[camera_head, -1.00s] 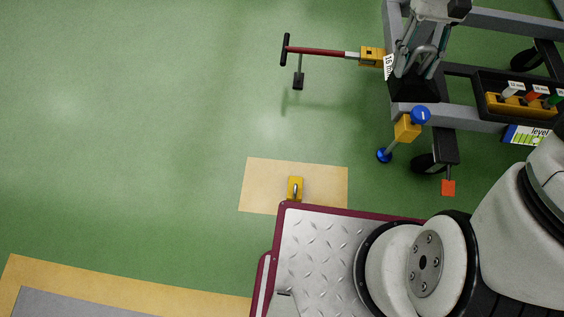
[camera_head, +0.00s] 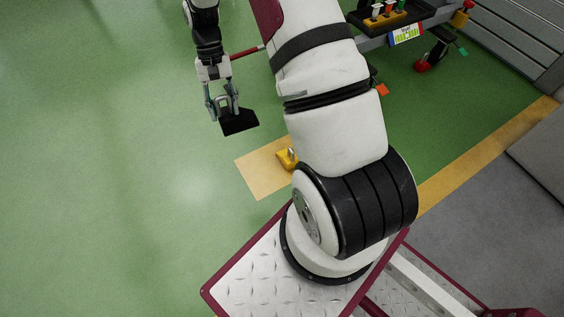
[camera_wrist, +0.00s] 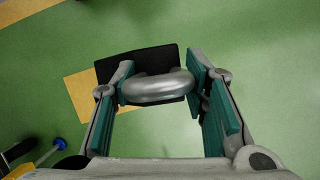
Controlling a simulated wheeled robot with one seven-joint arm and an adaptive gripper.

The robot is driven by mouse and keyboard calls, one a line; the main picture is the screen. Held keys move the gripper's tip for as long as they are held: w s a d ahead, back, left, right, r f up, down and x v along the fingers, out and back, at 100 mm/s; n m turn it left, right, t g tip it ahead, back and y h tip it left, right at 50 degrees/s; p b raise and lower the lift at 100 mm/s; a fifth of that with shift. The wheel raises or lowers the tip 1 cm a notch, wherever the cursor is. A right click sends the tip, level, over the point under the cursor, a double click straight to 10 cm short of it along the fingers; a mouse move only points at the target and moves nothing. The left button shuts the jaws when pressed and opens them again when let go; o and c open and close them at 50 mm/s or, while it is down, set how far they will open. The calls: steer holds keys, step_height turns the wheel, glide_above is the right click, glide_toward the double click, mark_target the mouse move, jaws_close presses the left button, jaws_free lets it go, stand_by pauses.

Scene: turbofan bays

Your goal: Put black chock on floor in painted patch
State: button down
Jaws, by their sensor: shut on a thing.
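My gripper (camera_head: 223,104) is shut on the metal loop handle (camera_wrist: 157,88) of the black chock. The black chock (camera_head: 239,122) hangs below the fingers, apparently above the green floor; its dark body (camera_wrist: 138,61) also shows in the wrist view. The painted patch (camera_head: 258,178), a tan rectangle on the floor, lies below and right of the chock in the head view. In the wrist view the patch (camera_wrist: 82,92) shows left of the chock, partly hidden by it. My arm hides the patch's right part in the head view.
A yellow block with a metal loop (camera_head: 286,160) sits on the patch, beside my arm. A cart with a tool tray (camera_head: 412,17) stands at upper right. An orange tag (camera_head: 382,89) shows beside my arm. The green floor at left is clear.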

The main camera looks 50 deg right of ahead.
steer(key=s+d+f+m+t+y, duration=0.15)
steer(key=d+f+m, duration=0.5)
steer(key=f, duration=0.65)
steer(key=s+d+f+m+t, duration=0.1)
steer(key=s+d+f+m, duration=0.3)
steer(key=f, duration=0.5)
steer(key=s+d+f+m+t, duration=0.25)
steer(key=s+f, duration=0.25)
steer(key=f, duration=0.3)
steer(key=s+d+f+m+t, duration=0.1)
steer(key=s+d+f+m, duration=0.35)
steer(key=f, duration=0.45)
steer(key=shift+n, duration=0.25)
steer(key=shift+w+a+f+b, duration=0.9)
steer(key=shift+w+b, duration=0.35)
steer(key=shift+w, duration=1.15)
steer(key=shift+w+a+f+b, duration=0.9)
steer(key=shift+w+b, duration=0.35)
steer(key=shift+w, duration=1.15)
steer(key=shift+w+a+f+b, duration=0.9)
steer(key=shift+w+b, duration=0.35)
steer(key=shift+w, duration=1.15)
steer(key=c, duration=0.9)
jaws_free()
steer(key=shift+c, duration=0.2)
steer(key=shift+r, duration=0.1)
